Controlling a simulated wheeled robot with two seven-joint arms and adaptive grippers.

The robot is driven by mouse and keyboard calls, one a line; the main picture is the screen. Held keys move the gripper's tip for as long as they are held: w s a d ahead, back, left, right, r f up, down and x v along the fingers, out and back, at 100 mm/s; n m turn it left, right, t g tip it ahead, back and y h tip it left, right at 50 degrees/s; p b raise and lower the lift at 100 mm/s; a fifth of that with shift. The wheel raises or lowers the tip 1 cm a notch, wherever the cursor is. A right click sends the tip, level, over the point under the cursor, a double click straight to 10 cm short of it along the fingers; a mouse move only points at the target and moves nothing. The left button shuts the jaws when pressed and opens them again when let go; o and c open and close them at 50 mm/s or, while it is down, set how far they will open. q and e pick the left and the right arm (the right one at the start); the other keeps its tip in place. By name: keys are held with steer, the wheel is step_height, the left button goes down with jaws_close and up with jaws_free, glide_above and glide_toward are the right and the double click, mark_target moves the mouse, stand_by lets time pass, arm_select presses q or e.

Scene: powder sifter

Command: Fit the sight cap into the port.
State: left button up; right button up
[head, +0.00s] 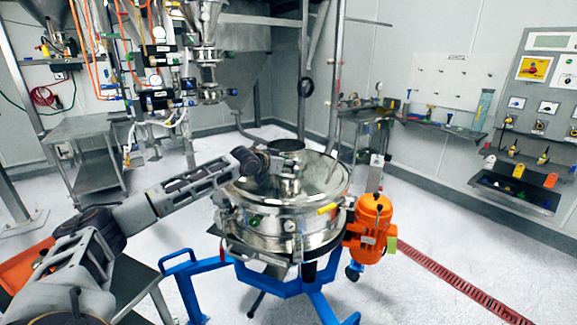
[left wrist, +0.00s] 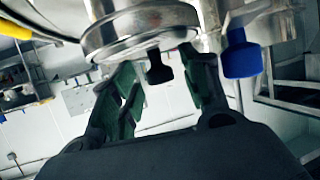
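My left gripper (head: 274,163) reaches in from the left over the domed lid of the steel sifter (head: 325,180), close to the upright steel neck (head: 290,182) at its middle. In the left wrist view my left gripper (left wrist: 162,72) has its two dark green fingers apart. A round, rimmed steel part (left wrist: 145,35) is just above the fingers. A small black tab (left wrist: 158,68) hangs below its rim, between the fingers, with gaps visible on both sides. I cannot tell whether this steel part is the sight cap or the port. My right gripper is not in view.
A blue clamp or handle (left wrist: 240,55) sits right of the fingers. An orange motor (head: 370,225) is on the sifter's right side, above a blue wheeled frame (head: 285,280). A steel table (head: 95,145) stands at the left. Floor to the right is mostly clear.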

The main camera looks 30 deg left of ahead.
arm_select(q)
steer(key=shift+r, duration=0.1)
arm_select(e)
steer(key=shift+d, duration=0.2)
arm_select(q)
steer(key=shift+s+a+r, duration=0.1)
steer(key=shift+s, duration=0.1)
steer(key=b+v, duration=0.2)
steer(key=v, duration=0.9)
steer(key=shift+s, duration=0.25)
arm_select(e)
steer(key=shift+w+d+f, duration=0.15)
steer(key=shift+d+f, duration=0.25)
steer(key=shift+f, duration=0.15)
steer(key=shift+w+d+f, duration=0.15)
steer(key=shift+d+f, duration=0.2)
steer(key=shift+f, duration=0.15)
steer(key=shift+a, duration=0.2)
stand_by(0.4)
